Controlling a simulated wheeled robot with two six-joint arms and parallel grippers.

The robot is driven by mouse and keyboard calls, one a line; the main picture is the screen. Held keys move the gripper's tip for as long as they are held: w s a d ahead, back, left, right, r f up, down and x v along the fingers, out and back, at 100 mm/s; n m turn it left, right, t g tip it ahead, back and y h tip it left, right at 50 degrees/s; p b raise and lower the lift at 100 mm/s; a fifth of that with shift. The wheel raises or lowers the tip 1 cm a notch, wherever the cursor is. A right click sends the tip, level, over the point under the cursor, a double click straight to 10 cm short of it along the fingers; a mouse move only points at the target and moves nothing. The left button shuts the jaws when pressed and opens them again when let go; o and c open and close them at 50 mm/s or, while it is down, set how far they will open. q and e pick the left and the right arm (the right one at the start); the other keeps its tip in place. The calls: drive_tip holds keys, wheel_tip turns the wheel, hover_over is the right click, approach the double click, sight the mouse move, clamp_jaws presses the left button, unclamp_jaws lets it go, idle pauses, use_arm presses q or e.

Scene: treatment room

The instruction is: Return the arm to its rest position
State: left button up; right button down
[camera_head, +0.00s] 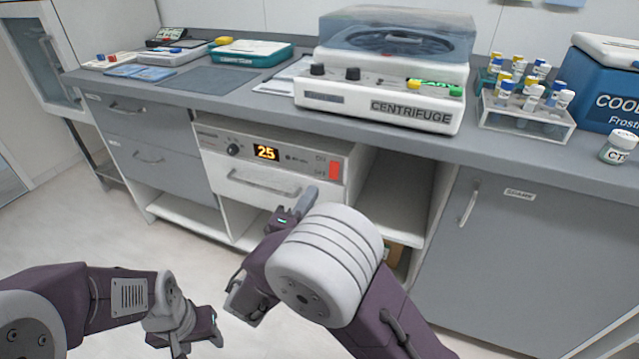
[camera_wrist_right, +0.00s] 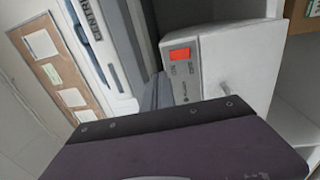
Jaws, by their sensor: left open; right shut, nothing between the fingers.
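My right arm reaches in from the bottom right of the head view. Its right gripper (camera_head: 303,203) is shut and empty, in front of the drawer unit with the lit "25" display (camera_head: 266,153). I cannot tell from this view whether it touches the unit's front. In the right wrist view a dark purple part of my own arm fills the lower half, and the unit's red switch (camera_wrist_right: 180,54) shows beyond it. My left gripper (camera_head: 214,332) is open and empty, low at the bottom left over the floor.
The centrifuge (camera_head: 385,85) stands on the grey counter with its clear lid down. A tube rack (camera_head: 525,122), a blue cooler (camera_head: 605,85) and a small jar (camera_head: 618,148) stand to its right. Trays lie at the left. An open shelf (camera_head: 392,195) is beside the display unit.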

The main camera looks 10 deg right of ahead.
drive_tip(key=shift+s+a, duration=0.4)
drive_tip(key=shift+s, duration=0.2)
